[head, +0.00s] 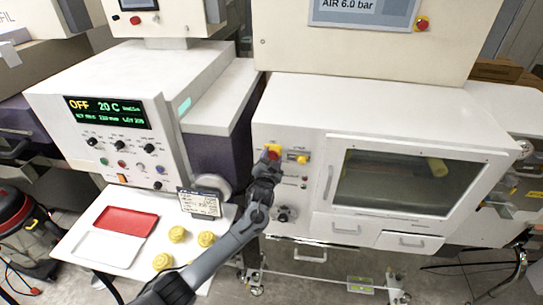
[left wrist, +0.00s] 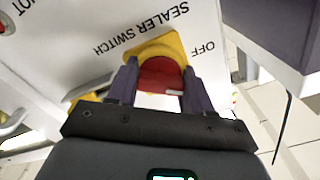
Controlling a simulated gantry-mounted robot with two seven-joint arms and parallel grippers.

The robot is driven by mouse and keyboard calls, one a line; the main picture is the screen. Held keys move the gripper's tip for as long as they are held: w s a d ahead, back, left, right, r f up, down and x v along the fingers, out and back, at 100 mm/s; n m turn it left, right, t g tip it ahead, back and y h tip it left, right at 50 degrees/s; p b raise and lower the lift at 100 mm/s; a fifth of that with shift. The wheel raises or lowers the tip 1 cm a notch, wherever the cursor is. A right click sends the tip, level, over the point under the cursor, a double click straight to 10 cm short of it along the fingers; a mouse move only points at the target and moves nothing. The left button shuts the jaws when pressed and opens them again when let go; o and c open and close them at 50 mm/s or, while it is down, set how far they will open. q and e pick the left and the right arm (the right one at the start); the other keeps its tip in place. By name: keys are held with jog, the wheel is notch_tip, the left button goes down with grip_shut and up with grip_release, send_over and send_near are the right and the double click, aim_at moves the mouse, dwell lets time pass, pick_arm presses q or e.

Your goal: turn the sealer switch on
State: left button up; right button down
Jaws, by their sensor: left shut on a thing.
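The sealer switch (left wrist: 160,74) is a red rotary knob on a yellow backing plate, under upside-down "SEALER SWITCH" lettering in the left wrist view. "OFF" is printed beside it. My left gripper (left wrist: 155,85) is shut on the red knob, one finger on each side. A short pale mark shows at the knob's lower right. In the head view the switch (head: 273,149) is on the white machine's front, partly hidden by my left gripper (head: 269,158). The display (head: 108,112) on the left cabinet reads "OFF 20 C". My right gripper is not in view.
A yellow knob (head: 302,159) is just right of the switch. A windowed door (head: 410,184) is farther right. Below left, a white shelf (head: 88,220) bears a red-and-white tray (head: 128,222) and several yellow round items (head: 177,234).

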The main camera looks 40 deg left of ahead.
pick_arm(q)
jog(key=m+p, duration=0.1)
jog(key=m, duration=0.4)
jog(key=shift+r+m+p, duration=0.1)
jog(key=shift+m+p, duration=0.2)
jog(key=shift+p, duration=0.1)
jog(key=m+p, duration=0.1)
jog(key=m, duration=0.4)
jog(key=shift+m+p, duration=0.3)
jog(key=o, duration=1)
jog(key=shift+o, duration=0.2)
jog(key=shift+s, duration=0.1)
jog(key=v, duration=1)
jog(key=shift+s+d+b, duration=0.2)
jog(key=shift+s+b, duration=0.1)
